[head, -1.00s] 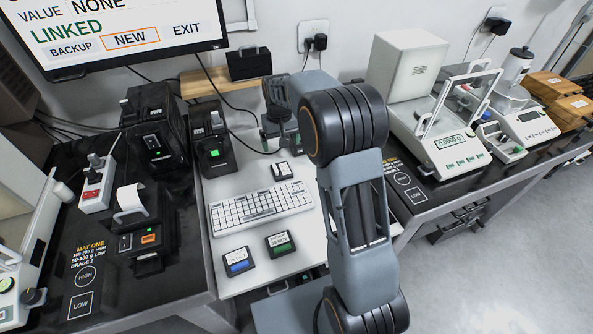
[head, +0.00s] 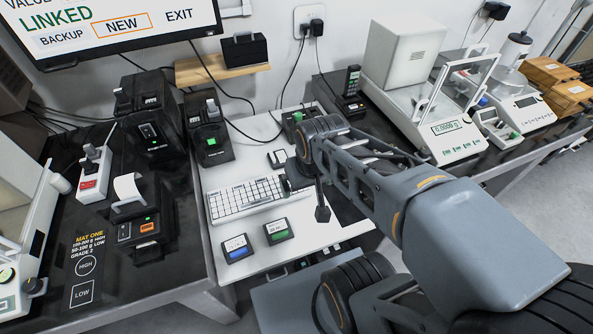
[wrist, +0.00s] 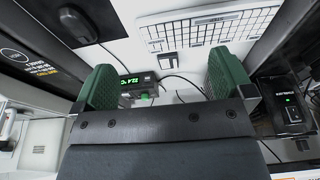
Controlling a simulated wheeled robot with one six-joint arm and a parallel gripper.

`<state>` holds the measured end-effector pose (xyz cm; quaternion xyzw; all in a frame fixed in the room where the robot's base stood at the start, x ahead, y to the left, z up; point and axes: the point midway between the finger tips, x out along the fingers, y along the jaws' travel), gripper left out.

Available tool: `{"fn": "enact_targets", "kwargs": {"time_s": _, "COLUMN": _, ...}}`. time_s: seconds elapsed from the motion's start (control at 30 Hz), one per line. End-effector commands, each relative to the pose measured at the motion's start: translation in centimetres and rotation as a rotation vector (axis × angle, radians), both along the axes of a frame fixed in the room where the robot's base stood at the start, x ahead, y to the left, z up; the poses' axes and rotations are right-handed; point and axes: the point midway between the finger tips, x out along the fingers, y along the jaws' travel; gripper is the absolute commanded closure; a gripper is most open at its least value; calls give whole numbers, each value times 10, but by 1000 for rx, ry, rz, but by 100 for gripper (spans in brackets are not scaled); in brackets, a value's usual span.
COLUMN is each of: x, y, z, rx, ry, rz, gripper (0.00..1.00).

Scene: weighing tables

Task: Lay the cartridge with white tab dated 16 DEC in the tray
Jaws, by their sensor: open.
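Three small dark cartridges lie on the white table. One has a blue label (head: 237,248) and one a green label (head: 278,231), both in front of the keyboard. A third, with a pale label (head: 277,157), lies behind the keyboard and also shows in the wrist view (wrist: 190,58). The dates are too small to read, so I cannot tell which is 16 DEC. My gripper (wrist: 162,64) is open, its green-padded fingers apart with nothing held between them. In the head view my arm hides most of it, near the keyboard's right end. I cannot identify the tray.
The white keyboard (head: 245,197) lies mid-table. Black devices (head: 208,135) and a printer-like unit (head: 143,220) stand to the left. A balance (head: 455,135) stands on the right bench. A wooden shelf (head: 222,72) holds a black case. The table's front strip is partly bare.

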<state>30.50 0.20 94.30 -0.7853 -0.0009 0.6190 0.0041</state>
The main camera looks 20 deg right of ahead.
Motion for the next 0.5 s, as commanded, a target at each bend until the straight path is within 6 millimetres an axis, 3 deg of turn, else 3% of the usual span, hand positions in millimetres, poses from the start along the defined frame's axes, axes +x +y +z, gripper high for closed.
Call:
{"fn": "enact_targets", "kwargs": {"time_s": 0.17, "x": 21, "y": -1, "z": -19, "rx": 0, "ry": 103, "rz": -6, "gripper": 1}}
{"fn": "enact_targets", "kwargs": {"time_s": 0.5, "x": 133, "y": -6, "z": -52, "rx": -1, "ry": 196, "rz": -7, "gripper": 1}}
